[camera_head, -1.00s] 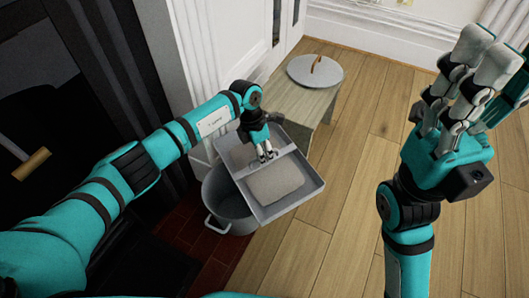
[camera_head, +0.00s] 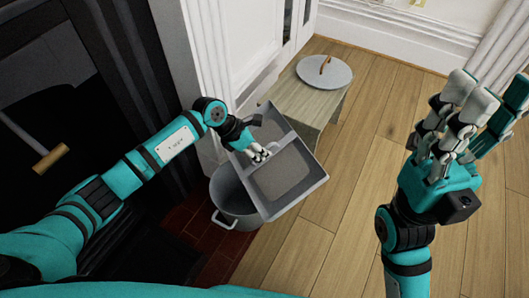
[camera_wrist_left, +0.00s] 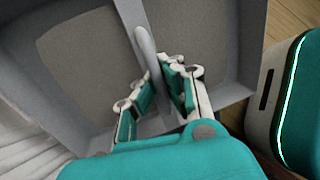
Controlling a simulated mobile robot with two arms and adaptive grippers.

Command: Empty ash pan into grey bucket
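The grey ash pan (camera_head: 316,184) has two compartments with a bar between them, and grey-brown ash (camera_head: 283,176) lies in both. My left gripper (camera_head: 260,155) is shut on the bar; the left wrist view shows its fingers (camera_wrist_left: 160,95) on either side of it. The pan is tilted and hangs partly over the grey bucket (camera_head: 232,203), which stands on the floor with its side handle toward me. The pan hides part of the bucket's mouth, and I cannot see ash inside. My right gripper (camera_head: 465,125) is raised at the right, fingers apart and empty.
A small wooden table (camera_head: 304,103) behind the pan carries a round grey lid (camera_head: 324,70) with a wooden handle. The dark fireplace (camera_head: 60,90) and white surround (camera_head: 215,60) are at the left. Wooden floor (camera_head: 350,215) is clear to the right.

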